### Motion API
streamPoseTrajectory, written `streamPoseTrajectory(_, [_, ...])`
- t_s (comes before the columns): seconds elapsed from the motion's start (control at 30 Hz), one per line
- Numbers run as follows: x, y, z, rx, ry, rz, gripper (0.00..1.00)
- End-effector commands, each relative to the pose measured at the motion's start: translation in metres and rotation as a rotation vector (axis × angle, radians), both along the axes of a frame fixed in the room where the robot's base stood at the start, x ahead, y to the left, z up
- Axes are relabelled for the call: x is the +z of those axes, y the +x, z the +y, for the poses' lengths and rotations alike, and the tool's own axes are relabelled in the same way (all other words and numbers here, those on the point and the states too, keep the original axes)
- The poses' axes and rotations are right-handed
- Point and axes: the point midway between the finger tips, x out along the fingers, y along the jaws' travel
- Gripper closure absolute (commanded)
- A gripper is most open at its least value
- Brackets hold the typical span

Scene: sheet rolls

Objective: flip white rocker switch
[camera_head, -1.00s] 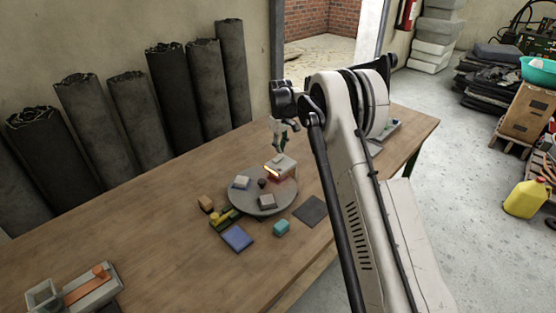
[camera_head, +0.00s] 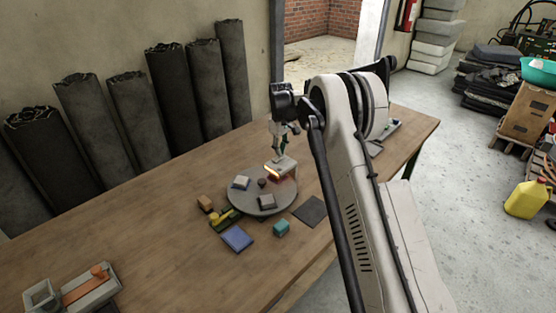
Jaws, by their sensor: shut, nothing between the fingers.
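A round grey disc (camera_head: 262,209) lies on the wooden table and carries several small blocks. A pale block (camera_head: 288,163) stands at its back right, with an orange-yellow glow at its front left side. My gripper (camera_head: 279,157) points down, shut and empty, with its tips at the top of this block; I cannot tell whether they touch it. A whitish-topped block (camera_head: 241,182) sits at the disc's left and a grey block (camera_head: 266,201) at its front. A small dark knob (camera_head: 262,183) is between them. Which block bears the white rocker is too small to tell.
A grey fixture with an orange strip (camera_head: 85,284) is at front left. Dark rolls (camera_head: 172,93) lean against the wall.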

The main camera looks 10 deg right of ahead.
Motion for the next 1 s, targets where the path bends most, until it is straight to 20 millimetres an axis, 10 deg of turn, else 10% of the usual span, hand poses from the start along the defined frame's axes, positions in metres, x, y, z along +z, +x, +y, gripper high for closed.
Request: streamPoseTrajectory(1.0, [-0.0020,-0.0001,0.0001,0.000,0.000,0.000,1.00])
